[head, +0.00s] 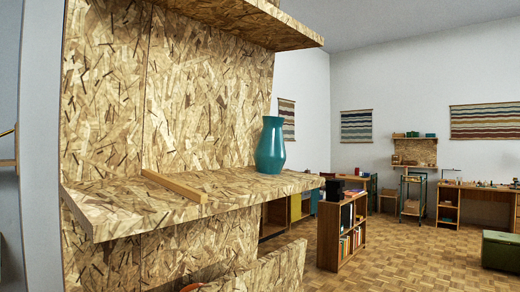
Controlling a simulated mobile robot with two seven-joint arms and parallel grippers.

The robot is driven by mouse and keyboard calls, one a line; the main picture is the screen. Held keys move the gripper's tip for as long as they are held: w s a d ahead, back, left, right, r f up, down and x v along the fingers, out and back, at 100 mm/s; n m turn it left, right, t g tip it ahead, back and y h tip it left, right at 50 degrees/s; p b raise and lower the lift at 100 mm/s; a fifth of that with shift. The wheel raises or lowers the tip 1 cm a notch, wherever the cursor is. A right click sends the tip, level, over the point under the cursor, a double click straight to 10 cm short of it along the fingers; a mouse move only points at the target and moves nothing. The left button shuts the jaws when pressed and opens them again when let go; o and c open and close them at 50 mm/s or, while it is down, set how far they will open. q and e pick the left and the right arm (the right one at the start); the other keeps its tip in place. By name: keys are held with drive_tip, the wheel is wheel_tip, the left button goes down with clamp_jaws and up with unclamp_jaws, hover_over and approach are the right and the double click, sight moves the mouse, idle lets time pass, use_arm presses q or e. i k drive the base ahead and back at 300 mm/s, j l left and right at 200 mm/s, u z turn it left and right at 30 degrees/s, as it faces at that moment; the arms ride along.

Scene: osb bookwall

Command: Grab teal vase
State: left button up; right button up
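The teal vase (270,146) stands upright near the right end of an OSB shelf (130,205), at mid-height in the head view. It has a narrow neck and a wider, rounded body. Nothing touches it except the shelf under it. Neither of my grippers shows in the head view.
A wooden strip (175,186) lies on the shelf left of the vase. Another OSB shelf (250,20) juts out above, and an OSB panel (265,272) stands below. A low bookcase (342,232) stands to the right. The parquet floor (420,258) is open at right, beside a green box (500,250).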

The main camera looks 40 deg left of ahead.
sight(270, 156)
drive_tip(key=i+u, duration=0.35)
drive_tip(key=u, duration=0.15)
drive_tip(key=i+l+u, duration=0.1)
drive_tip(key=i+u, duration=0.2)
drive_tip(key=u, duration=0.15)
drive_tip(key=i+l+u, duration=0.25)
drive_tip(key=u, duration=0.25)
drive_tip(key=i+l+u, duration=0.3)
drive_tip(key=u, duration=0.15)
drive_tip(key=i+l+u, duration=0.15)
drive_tip(key=l+u, duration=0.35)
